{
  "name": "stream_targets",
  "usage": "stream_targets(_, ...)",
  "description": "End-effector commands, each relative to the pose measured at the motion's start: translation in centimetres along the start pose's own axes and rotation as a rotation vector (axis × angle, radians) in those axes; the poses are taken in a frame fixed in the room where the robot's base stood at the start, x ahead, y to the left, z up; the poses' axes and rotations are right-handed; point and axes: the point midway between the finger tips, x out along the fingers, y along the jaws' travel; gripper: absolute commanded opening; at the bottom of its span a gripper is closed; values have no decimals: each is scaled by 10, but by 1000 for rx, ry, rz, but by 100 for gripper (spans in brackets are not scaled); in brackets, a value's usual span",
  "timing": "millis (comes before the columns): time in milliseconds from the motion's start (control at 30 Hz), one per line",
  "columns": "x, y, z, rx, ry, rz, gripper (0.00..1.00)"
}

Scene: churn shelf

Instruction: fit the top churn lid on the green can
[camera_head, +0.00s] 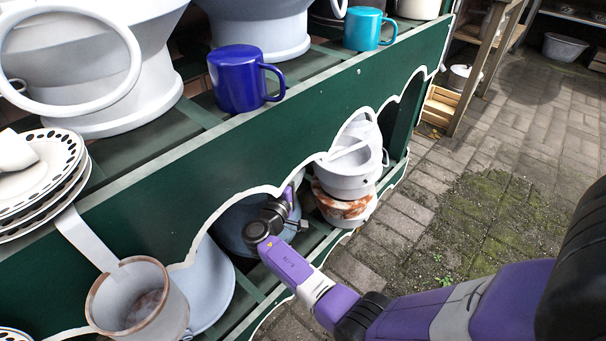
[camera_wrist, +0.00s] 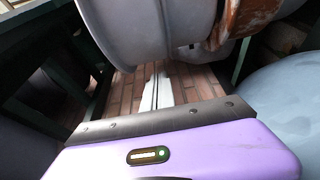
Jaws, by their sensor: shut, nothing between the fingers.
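My gripper (camera_wrist: 156,85) shows in the wrist view as two pale fingers pressed together, with nothing between them. In the head view my arm reaches into the lower shelf, and the fingertips are hidden there. A stack of white enamel pieces (camera_head: 347,182) with a rust-stained band stands on the lower shelf, right of my wrist. A grey-white round vessel (camera_wrist: 140,35) with a rusty part fills the top of the wrist view, apart from the fingers. I cannot make out which piece is the top churn lid. No green can can be told in either view.
The dark green shelf front (camera_head: 200,190) with its scalloped edge lies close around my wrist. Above it stand a blue mug (camera_head: 238,80), a teal mug (camera_head: 364,30) and plates (camera_head: 40,180). A pale blue round surface (camera_wrist: 280,110) is close at right. The paved floor (camera_head: 420,200) is clear.

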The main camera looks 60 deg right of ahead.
Motion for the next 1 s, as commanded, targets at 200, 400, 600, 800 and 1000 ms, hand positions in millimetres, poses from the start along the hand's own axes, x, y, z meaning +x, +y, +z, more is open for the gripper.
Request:
stream_targets(200,39,-3,1,1,-3,0,0)
stream_targets(400,69,-2,0,2,-1,-1,0)
stream_targets(600,84,-2,0,0,1,-2,0)
stream_targets(800,87,0,0,0,2,-2,0)
stream_targets(1000,86,0,1,0,2,-2,0)
